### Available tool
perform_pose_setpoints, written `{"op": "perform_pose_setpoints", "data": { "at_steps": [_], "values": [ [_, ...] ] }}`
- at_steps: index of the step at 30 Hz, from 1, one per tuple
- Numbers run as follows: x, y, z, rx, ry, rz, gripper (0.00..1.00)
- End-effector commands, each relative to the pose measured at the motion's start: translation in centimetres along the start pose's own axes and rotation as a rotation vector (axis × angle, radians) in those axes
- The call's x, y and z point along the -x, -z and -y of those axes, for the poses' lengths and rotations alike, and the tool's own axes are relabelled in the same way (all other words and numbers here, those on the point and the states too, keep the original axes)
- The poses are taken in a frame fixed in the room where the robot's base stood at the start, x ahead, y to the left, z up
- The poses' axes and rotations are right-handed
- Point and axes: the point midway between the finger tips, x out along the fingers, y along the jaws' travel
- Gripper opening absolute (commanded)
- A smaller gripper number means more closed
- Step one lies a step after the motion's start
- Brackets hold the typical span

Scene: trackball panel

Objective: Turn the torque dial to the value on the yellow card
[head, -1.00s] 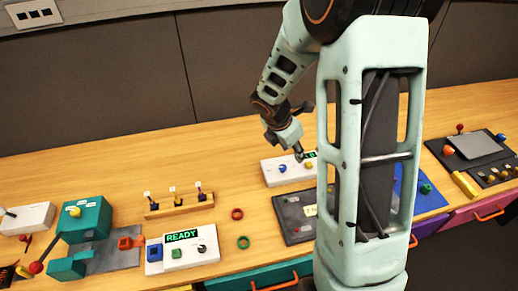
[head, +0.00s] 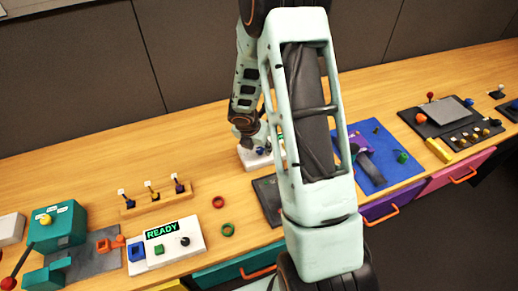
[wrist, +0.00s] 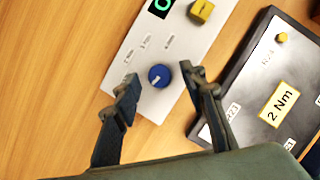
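The blue torque dial (wrist: 159,75) is on a white panel (wrist: 183,52) in the wrist view. It bears a short pale mark; small printed labels lie above and left of it, too small to read. My gripper (wrist: 160,80) is open, one fingertip on each side of the dial, with visible gaps on both sides. The yellow-edged card (wrist: 281,103) reads "2 Nm" and lies on a dark plate at the right. In the head view the blue dial (head: 261,150) shows beside my arm, which hides much of the panel and my fingertips.
A yellow knob (wrist: 201,10) and part of a green-lit display (wrist: 160,6) are on the same panel. The dark plate (wrist: 240,85) with a small yellow knob lies close to the right finger. Bare wood is free to the left of the panel.

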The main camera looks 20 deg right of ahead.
Motion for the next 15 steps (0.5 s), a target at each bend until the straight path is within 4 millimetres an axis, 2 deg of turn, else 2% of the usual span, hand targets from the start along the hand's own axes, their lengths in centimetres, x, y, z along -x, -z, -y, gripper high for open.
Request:
{"op": "perform_pose_setpoints", "data": {
  "at_steps": [9,15],
  "values": [
    [-0.30,-0.03,-0.05,0.000,-0.001,0.001,0.39],
    [-0.29,-0.04,-0.04,-0.001,-0.001,0.001,0.18]
  ]
}}
